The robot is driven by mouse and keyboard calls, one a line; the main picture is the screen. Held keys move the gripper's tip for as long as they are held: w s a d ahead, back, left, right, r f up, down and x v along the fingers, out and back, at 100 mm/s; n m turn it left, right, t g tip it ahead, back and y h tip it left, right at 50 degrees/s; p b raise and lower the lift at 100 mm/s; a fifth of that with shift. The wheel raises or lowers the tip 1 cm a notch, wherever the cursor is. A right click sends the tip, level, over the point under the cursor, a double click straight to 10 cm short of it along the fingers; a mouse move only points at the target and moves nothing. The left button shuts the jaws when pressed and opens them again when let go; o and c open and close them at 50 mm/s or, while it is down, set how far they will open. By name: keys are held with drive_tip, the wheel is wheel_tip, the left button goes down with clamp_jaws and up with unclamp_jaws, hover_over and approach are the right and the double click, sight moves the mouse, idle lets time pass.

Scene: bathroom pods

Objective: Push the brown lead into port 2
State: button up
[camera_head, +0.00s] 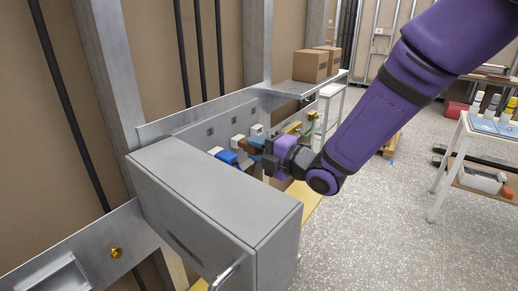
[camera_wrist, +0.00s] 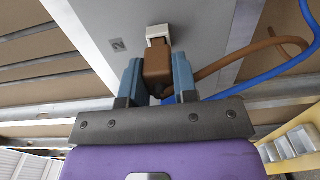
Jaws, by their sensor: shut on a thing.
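The brown lead (camera_wrist: 157,68) shows in the wrist view, its block-shaped plug between the two blue fingers of my gripper (camera_wrist: 158,80). My gripper is shut on this plug. The plug's front end meets, or lies right before, a white port (camera_wrist: 158,33) on the grey panel (camera_wrist: 205,30). I cannot tell how deep it sits. A label reading 2 (camera_wrist: 117,45) is on the panel left of the port. The brown cable runs off to the right. In the head view my gripper (camera_head: 262,160) is at the panel, and the plug is hard to make out.
A blue cable (camera_wrist: 275,85) runs beside the brown one. In the head view a blue plug (camera_head: 227,157) sits left of my gripper. A large grey box (camera_head: 205,200) stands in front of the panel. Cardboard boxes (camera_head: 311,66) rest on a shelf behind.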

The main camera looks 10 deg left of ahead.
drive_tip(key=shift+w+a, duration=0.25)
drive_tip(key=shift+a, duration=0.35)
drive_tip(key=o, duration=1)
drive_tip(key=shift+d, duration=0.1)
drive_tip(key=v, duration=1)
drive_tip(key=shift+d, duration=0.35)
drive_tip(key=shift+s, duration=0.1)
